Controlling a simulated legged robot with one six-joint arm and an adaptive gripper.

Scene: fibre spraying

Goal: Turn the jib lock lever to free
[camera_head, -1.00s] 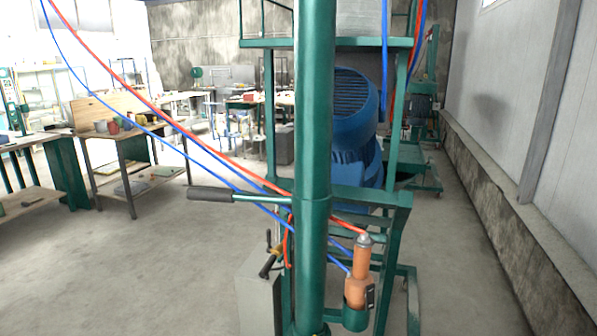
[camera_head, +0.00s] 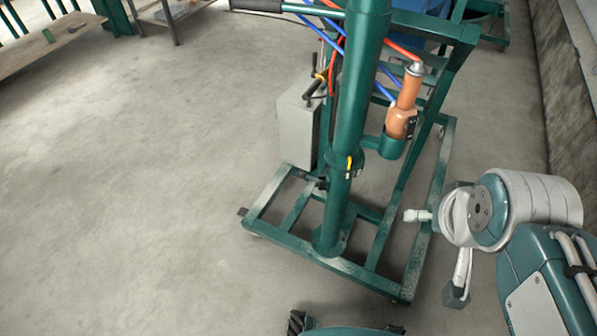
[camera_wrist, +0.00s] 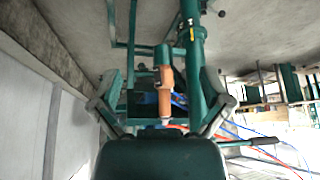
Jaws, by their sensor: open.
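A green upright column (camera_head: 357,100) stands on a wheeled green base. A small black fitting with a yellow mark (camera_head: 349,165) sits low on the column; a yellow mark (camera_wrist: 191,28) also shows on the column in the wrist view. A bar with a black grip (camera_head: 258,5) reaches left from the column, cut by the top edge; its grip (camera_wrist: 263,141) is at lower right in the wrist view. I cannot tell which is the jib lock lever. My gripper (camera_wrist: 160,92) is open and empty, its fingers apart, with the column beyond them.
An orange tool (camera_head: 403,100) sits in a green holder right of the column. A grey box (camera_head: 297,127) with a black handle stands left of it. Red and blue hoses cross the column. The floor (camera_head: 130,220) at left is clear.

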